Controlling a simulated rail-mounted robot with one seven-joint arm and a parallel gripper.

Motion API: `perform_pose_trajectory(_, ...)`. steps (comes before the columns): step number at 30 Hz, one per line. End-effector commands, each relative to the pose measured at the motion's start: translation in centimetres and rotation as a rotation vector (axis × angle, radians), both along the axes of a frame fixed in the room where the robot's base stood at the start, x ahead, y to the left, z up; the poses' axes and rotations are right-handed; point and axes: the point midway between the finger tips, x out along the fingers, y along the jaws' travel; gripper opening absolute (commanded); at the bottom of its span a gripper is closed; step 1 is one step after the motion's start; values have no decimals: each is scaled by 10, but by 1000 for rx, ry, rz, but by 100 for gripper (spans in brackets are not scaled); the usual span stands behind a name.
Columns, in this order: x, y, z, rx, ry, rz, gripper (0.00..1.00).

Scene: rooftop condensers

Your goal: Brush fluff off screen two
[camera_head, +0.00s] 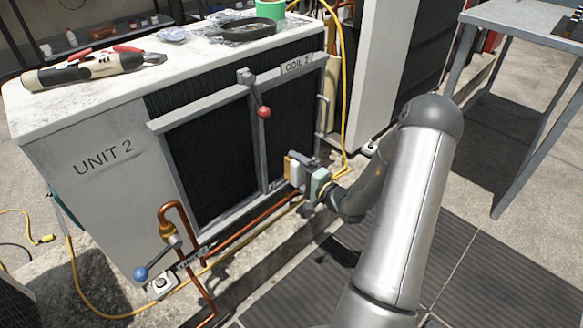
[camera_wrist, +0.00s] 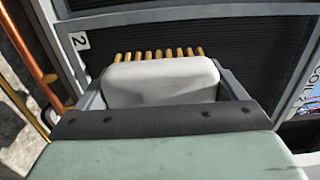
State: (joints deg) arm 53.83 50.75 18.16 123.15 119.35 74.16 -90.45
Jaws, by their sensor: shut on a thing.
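The screen (camera_head: 211,158) is a dark panel in a grey frame on the front of the white cabinet marked UNIT 2. Its top right label (camera_head: 297,65) reads COIL 2. In the wrist view the dark screen (camera_wrist: 215,50) fills the top, with a small "2" tag at its left. My gripper (camera_head: 303,173) is at the lower right of the frame, shut on a brush (camera_wrist: 160,85) with a pale body and a row of tan bristles. The bristles point toward the screen; I cannot tell whether they touch it. I cannot make out any fluff.
A red-knobbed lever (camera_head: 264,112) sticks out at the frame's middle bar. Copper pipes and a blue-knobbed valve (camera_head: 141,273) run below the screen. A yellow hose (camera_head: 343,100) hangs at the right. A tool (camera_head: 85,68) and green tape lie on top. A metal table (camera_head: 520,25) stands right.

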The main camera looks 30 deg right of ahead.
Motion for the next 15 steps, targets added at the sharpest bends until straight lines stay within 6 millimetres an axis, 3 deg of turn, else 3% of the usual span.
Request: perform_pose_trajectory(15, -11, -4, 0, -1, 1, -1, 69)
